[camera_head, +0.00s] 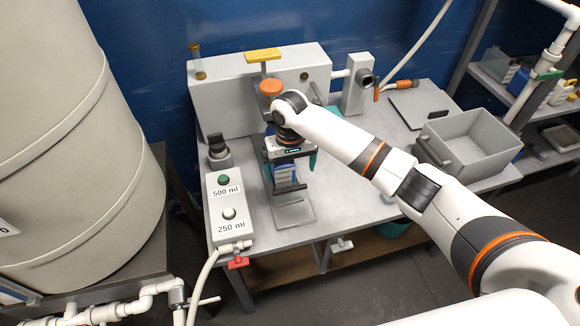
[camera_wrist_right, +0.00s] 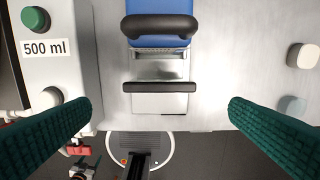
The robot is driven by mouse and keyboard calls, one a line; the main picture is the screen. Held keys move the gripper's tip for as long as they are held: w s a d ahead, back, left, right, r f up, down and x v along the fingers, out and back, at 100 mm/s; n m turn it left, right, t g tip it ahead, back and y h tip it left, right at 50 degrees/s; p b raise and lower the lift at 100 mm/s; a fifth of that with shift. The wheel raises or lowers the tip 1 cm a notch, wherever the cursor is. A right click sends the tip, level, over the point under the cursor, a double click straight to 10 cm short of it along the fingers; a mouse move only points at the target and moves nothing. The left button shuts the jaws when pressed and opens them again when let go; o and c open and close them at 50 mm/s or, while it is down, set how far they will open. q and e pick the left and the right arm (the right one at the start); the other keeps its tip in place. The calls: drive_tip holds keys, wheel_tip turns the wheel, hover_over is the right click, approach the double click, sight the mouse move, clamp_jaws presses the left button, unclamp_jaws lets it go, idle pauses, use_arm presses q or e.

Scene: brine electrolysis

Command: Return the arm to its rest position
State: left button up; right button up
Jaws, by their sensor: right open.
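My right arm reaches in from the lower right over the grey table (camera_head: 345,200). My right gripper (camera_head: 290,160) points down over the table between the button box and the sink. In the right wrist view its two green textured fingers stand wide apart, and the gripper (camera_wrist_right: 160,105) holds nothing between them. Below it is a blue object with a black handle (camera_wrist_right: 160,27), partly cut off by the frame. A metal plate with a black bar (camera_wrist_right: 160,87) lies in front of it.
A button box (camera_head: 224,212) marked 500 ml and 250 ml stands left of the gripper. A grey cabinet with an orange knob (camera_head: 271,87) stands behind. A big pale tank (camera_head: 80,130) fills the left.

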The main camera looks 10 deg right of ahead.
idle(0.5)
drive_tip(key=s+a+f+n+t+y, duration=0.1)
drive_tip(key=s+a+f+n, duration=0.15)
drive_tip(key=s, duration=0.55)
drive_tip(key=s+a+f+n+y, duration=0.1)
drive_tip(key=s+a+f+y, duration=0.1)
drive_tip(key=s+a+f, duration=0.35)
drive_tip(key=s+d+r+m+t+h, duration=0.1)
drive_tip(key=s+d+r, duration=0.2)
drive_tip(key=s+d, duration=0.55)
drive_tip(key=s+d+r+m+t+h, duration=0.1)
drive_tip(key=s+d+r+t+h, duration=0.1)
drive_tip(key=s+d, duration=0.65)
wheel_tip(320, 180, down, 25)
drive_tip(key=s+a+g, duration=0.1)
drive_tip(key=s+g, duration=0.1)
drive_tip(key=s+d+f+g, duration=0.1)
drive_tip(key=s+d+f, duration=0.1)
drive_tip(key=s+f, duration=1.4)
drive_tip(key=shift+s+d+f, duration=0.3)
drive_tip(key=shift+s+f, duration=0.1)
drive_tip(key=shift+s, duration=0.1)
